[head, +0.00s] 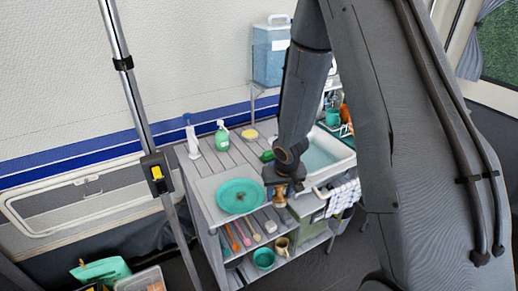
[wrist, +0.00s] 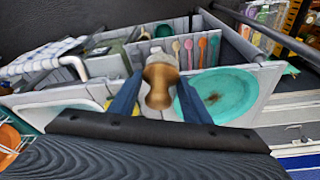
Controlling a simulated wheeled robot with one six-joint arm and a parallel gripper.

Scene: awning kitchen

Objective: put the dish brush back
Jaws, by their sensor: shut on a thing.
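The dish brush (head: 281,198) hangs under my gripper in the head view; a wooden, brown, waisted part of it shows. In the wrist view the brush (wrist: 158,86) is between the two dark blue fingers of my gripper (wrist: 160,80), which is shut on it. My gripper (head: 282,184) is above the counter's front edge, between the teal plate (head: 240,197) and the sink (head: 325,157). The plate (wrist: 222,95) carries a brown smear.
Two bottles (head: 221,136) and a yellow dish (head: 249,134) stand at the counter's back. Several utensils (head: 235,238), a teal bowl (head: 263,258) and a mug (head: 281,246) are on the shelves below. A checked towel (head: 345,194) hangs at the front right. A water container (head: 271,54) stands behind.

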